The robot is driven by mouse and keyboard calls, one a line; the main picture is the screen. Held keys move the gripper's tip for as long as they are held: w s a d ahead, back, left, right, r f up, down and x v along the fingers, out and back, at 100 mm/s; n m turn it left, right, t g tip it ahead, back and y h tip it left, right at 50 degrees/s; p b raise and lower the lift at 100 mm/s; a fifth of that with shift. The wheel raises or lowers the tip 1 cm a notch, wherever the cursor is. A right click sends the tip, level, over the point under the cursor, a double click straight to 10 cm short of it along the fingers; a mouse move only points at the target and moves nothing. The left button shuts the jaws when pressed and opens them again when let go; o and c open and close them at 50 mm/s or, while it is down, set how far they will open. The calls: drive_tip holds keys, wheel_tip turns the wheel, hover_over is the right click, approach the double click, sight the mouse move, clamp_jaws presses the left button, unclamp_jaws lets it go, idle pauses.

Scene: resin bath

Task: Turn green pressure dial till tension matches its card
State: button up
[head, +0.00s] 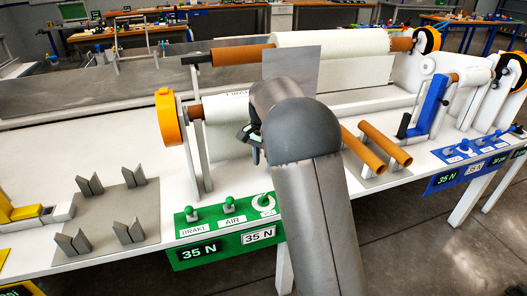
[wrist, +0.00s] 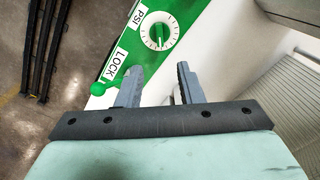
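The green panel (head: 224,226) is on the front edge of the white table, left of my arm in the head view. Its lit display (head: 198,252) reads 35 N, and the card (head: 259,236) beside it also reads 35 N. The green pressure dial (wrist: 158,31), marked PSI, has a white scale face and a green pointer; in the head view my arm partly hides it. My gripper (wrist: 159,75) is open and empty, its fingertips apart from the dial, which lies beyond them in the wrist view.
A blue panel (head: 455,175) is to the right. An orange-ended roller (head: 170,117) and brown tubes (head: 385,143) are near my arm.

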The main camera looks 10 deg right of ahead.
drive_tip(key=shift+r, duration=1.65)
drive_tip(key=s+a+f+n+p, duration=0.1)
drive_tip(key=s+n, duration=0.8)
drive_tip(key=s, duration=2.7)
drive_tip(key=shift+f+p, duration=0.4)
drive_tip(key=shift+p, duration=0.5)
idle(0.9)
